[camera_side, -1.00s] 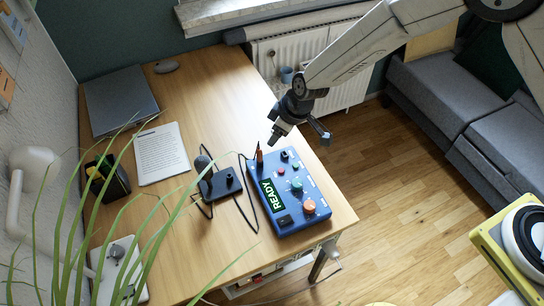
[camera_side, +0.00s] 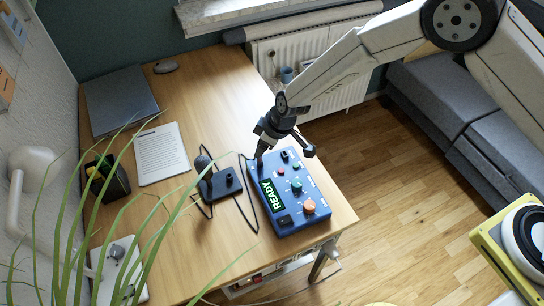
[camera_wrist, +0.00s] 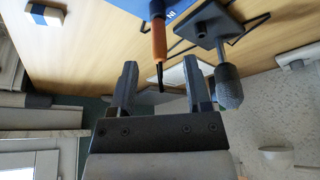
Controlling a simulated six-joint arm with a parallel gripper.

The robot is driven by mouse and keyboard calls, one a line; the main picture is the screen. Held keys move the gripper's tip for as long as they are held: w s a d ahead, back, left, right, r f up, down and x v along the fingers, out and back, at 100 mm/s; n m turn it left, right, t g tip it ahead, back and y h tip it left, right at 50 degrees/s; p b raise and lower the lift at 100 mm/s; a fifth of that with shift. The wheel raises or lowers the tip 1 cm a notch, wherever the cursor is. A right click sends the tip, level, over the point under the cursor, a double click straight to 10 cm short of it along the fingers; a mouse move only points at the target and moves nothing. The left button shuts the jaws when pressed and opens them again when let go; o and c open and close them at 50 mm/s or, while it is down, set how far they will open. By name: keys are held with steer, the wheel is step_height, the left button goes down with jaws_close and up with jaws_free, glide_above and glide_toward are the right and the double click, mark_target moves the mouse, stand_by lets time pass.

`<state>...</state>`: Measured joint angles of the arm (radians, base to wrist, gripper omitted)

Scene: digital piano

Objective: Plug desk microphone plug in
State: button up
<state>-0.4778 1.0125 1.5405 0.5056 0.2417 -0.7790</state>
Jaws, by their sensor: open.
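The orange plug (camera_wrist: 159,42) with a dark cable end stands at the blue panel box (camera_side: 290,212). In the wrist view it points between my fingers, just beyond their tips. In the side view my gripper (camera_side: 262,153) covers it at the box's back left corner. In the wrist view my gripper (camera_wrist: 159,70) is open, with a finger on each side of the plug's line and no visible contact. The desk microphone (camera_side: 203,166) stands left of the box; its foam head (camera_wrist: 228,88) also shows in the wrist view. I cannot tell whether the plug is seated in a socket.
The box has an orange knob (camera_side: 309,206), a green knob (camera_side: 297,185), and a READY display (camera_side: 272,195). A black cable (camera_side: 243,205) lies between microphone and box. A paper sheet (camera_side: 161,153) and closed laptop (camera_side: 120,100) lie farther left. The desk's back middle is clear.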

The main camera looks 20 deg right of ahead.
steer(key=shift+x, duration=2.6)
steer(key=shift+c, duration=0.2)
jaws_close()
